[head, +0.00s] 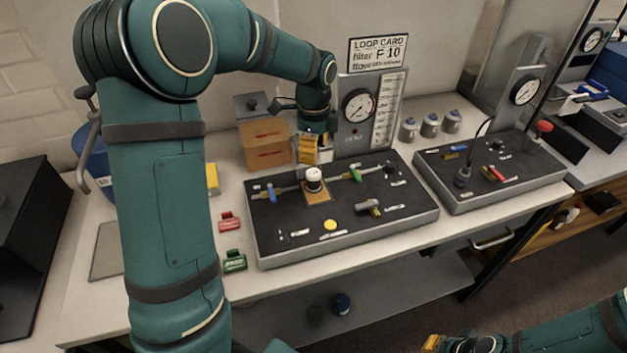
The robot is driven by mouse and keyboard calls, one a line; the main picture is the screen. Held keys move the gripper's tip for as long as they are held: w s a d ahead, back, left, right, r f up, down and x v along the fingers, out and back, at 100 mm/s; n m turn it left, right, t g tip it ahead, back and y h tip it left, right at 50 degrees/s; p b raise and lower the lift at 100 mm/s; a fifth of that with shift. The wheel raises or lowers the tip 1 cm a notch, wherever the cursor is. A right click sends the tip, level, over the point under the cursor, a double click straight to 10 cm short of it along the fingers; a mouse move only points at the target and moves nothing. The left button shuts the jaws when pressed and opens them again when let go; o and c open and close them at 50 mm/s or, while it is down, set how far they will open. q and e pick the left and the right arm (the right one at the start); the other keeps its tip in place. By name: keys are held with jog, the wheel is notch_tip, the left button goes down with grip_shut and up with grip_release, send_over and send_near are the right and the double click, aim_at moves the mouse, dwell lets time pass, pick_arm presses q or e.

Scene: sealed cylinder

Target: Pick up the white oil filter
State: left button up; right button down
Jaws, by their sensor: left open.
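The white oil filter (314,174) stands upright on a small tan square on the dark panel (290,235) of the near test unit. Its top is white and its lower part looks dark. My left gripper (316,154) hangs above and just behind it in the picture, fingers pointing down, open and empty. It appears apart from the filter. My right gripper (440,343) shows only in part at the bottom edge, far from the filter; its jaws are not clear.
A blue-handled valve (271,192) and a green-handled valve (355,174) flank the filter. A gauge stand (358,105) and cardboard box (265,144) stand behind. Several small canisters (430,126) stand farther back. Red (229,222) and green (234,261) clips lie on the bench.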

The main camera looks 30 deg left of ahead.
aim_at(314, 172)
pick_arm(q)
notch_tip(314, 172, down, 9)
jog(key=shift+w+r+b, duration=0.1)
jog(key=shift+b, duration=0.6)
jog(key=shift+f, duration=0.6)
grip_shut()
